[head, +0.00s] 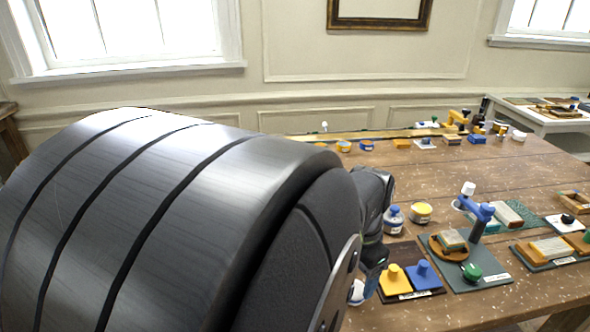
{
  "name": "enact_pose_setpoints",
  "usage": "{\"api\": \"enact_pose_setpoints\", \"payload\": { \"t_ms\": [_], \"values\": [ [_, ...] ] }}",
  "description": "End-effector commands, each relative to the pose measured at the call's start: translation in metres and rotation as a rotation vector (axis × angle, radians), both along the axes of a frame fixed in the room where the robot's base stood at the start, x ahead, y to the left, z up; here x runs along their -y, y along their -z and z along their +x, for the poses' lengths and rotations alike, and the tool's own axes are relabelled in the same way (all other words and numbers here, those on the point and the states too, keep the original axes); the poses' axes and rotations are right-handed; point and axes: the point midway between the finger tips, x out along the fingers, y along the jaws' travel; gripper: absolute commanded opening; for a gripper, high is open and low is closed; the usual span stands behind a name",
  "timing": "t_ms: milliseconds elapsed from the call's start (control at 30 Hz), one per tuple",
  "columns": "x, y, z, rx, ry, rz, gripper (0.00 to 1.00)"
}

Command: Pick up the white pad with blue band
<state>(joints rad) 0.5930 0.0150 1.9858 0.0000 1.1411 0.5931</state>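A small white thing with blue on it (357,291) shows at the lower end of my arm, left of the yellow knobbed block. It may be the white pad with blue band, but most of it is hidden and I cannot be sure. My gripper (371,273) is at the end of the dark arm, close beside this white and blue thing. The fingers are mostly hidden by my own arm, so I cannot tell whether they are open, shut, or touching it.
A yellow knobbed block (396,281) and a blue knobbed block (424,275) sit right of my gripper. A blue-capped bottle (393,220), a yellow-topped jar (421,213) and a blue stand (480,220) are behind. The wooden table (446,176) has clear room in its middle.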

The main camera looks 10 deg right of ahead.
Motion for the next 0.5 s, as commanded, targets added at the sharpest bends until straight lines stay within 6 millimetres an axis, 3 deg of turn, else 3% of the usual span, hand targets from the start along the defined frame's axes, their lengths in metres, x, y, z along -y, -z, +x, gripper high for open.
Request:
{"api": "enact_pose_setpoints", "payload": {
  "t_ms": [167, 500],
  "values": [
    [0.0, 0.012, -0.001, -0.003, 0.0, 0.001, 0.73],
    [0.002, 0.056, -0.001, -0.002, 0.0, 0.001, 0.73]
  ]
}}
